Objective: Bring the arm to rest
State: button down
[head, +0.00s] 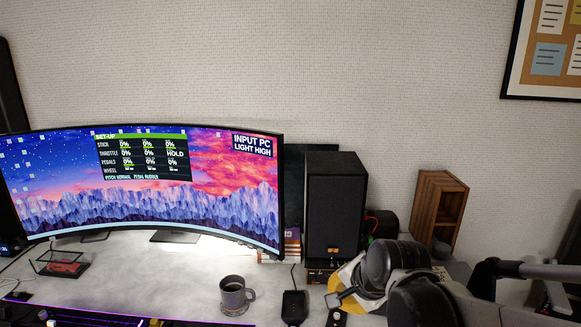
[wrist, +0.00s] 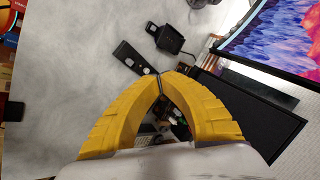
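My gripper (head: 345,294) is at the lower right of the head view, beside the black speaker (head: 335,205) and above the desk (head: 190,282). Part of it is hidden behind my own arm links. In the wrist view the two yellow fingers of my gripper (wrist: 162,77) curve together and their tips meet. Nothing shows held between the tips.
A curved monitor (head: 60,195) fills the left. A grey mug (head: 234,295) and a small black device (head: 294,307) stand on the desk. A dark remote-like object (wrist: 133,57) lies near the fingertips in the wrist view. A wooden box (head: 437,212) stands behind my arm.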

jog(key=s+d+r+n+h, duration=0.1)
jog(key=s+d+n, duration=0.3)
jog(key=s, duration=0.3)
jog(key=s+d+r+n+h, duration=0.1)
jog(key=s+d+n, duration=0.3)
jog(key=s, duration=0.4)
jog(key=shift+s+n, duration=0.3)
jog(key=shift+n, duration=0.3)
jog(key=shift+t, duration=0.3)
